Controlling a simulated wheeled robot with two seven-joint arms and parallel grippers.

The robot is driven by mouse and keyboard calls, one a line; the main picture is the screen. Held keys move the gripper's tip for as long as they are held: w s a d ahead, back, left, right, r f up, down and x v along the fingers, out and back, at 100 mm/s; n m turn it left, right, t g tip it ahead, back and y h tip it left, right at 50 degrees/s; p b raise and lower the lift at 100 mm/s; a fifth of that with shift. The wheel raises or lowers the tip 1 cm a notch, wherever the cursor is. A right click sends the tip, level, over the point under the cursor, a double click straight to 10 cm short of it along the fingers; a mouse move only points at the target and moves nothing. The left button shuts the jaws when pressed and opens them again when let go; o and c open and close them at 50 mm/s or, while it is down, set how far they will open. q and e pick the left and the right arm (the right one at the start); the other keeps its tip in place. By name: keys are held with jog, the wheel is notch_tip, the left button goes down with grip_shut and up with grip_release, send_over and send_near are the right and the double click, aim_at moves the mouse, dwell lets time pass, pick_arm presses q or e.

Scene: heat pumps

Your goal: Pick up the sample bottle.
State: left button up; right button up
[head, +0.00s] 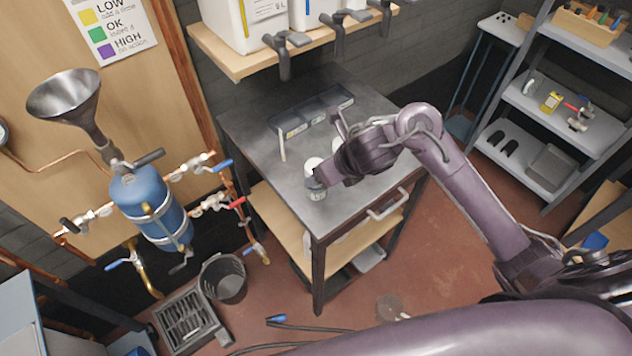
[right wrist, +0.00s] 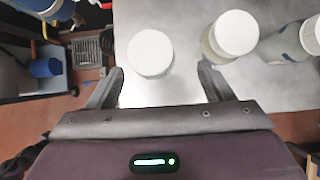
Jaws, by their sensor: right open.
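A small bottle with a white cap (head: 315,188) stands on the grey table near its front left corner. In the right wrist view a white-capped bottle (right wrist: 150,53) stands upright between the fingertips of my right gripper (right wrist: 160,78), seen from above. The gripper is open, and no contact with the bottle is visible. My left gripper is not in view.
The grey table (head: 262,135) carries a dark rack (head: 312,115) at the back. A shelf (head: 240,66) with white jugs hangs above it. Blue tank piping (head: 150,205) is at the left, with a bucket (head: 224,280) below. Grey shelving (head: 560,120) stands right.

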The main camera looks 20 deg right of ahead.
jog(key=x, duration=0.4)
jog(key=b+x, duration=0.1)
jog(key=x, duration=0.1)
jog(key=shift+s+a+f, duration=0.1)
jog(key=shift+a+f, duration=0.2)
jog(key=shift+a, duration=0.15)
jog(key=c, duration=1.1)
jog(key=shift+c, duration=0.2)
